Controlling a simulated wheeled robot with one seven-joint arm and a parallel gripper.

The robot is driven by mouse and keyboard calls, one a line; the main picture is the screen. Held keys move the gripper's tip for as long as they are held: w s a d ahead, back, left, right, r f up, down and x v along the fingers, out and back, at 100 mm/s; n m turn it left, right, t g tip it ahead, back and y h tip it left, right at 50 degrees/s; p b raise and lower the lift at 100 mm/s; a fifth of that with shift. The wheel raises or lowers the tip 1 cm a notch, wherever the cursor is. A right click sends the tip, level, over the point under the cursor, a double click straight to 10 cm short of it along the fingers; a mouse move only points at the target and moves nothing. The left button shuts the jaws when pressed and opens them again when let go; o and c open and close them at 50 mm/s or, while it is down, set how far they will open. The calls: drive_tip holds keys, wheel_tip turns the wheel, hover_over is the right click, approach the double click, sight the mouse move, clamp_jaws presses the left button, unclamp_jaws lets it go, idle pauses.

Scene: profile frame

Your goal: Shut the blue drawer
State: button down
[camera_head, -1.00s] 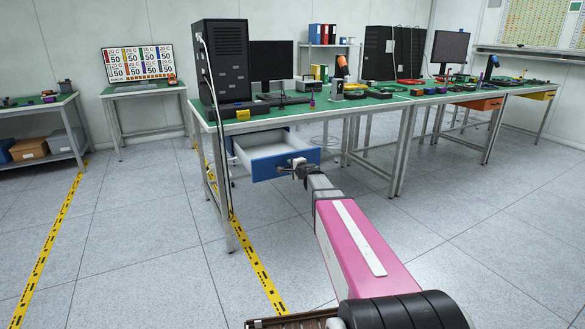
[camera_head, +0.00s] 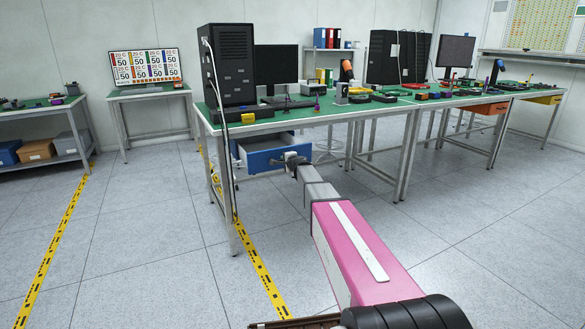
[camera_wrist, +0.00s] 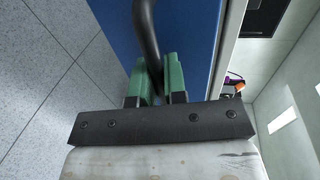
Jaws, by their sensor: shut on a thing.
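The blue drawer (camera_head: 264,160) hangs under the left end of the green-topped workbench (camera_head: 300,118). It is partly open, with a strip of its pale inside showing behind the blue front. My gripper (camera_head: 291,158) is at the right part of the drawer front. In the wrist view the green fingers of my gripper (camera_wrist: 160,84) are closed around the dark curved handle (camera_wrist: 146,35), with the blue drawer front (camera_wrist: 190,40) behind it. The far end of the handle is out of that view.
A black computer tower (camera_head: 228,66) and a monitor (camera_head: 277,70) stand on the bench above the drawer. A bench leg (camera_head: 222,200) stands left of the drawer. An orange drawer (camera_head: 490,108) is farther right. The floor in front is clear, with yellow tape (camera_head: 262,275).

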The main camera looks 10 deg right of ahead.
sight(278, 150)
drive_tip(key=r+x, duration=0.1)
drive_tip(key=x, duration=0.5)
drive_tip(key=r+x, duration=0.1)
drive_tip(key=x, duration=0.5)
drive_tip(key=r+x, duration=0.2)
drive_tip(key=x, duration=0.5)
drive_tip(key=shift+w+a, duration=0.2)
drive_tip(key=shift+w, duration=0.2)
drive_tip(key=c, duration=1.2)
unclamp_jaws()
drive_tip(key=shift+s, duration=0.1)
drive_tip(key=v, duration=1)
drive_tip(key=shift+s+d, duration=0.15)
drive_tip(key=shift+s, duration=0.25)
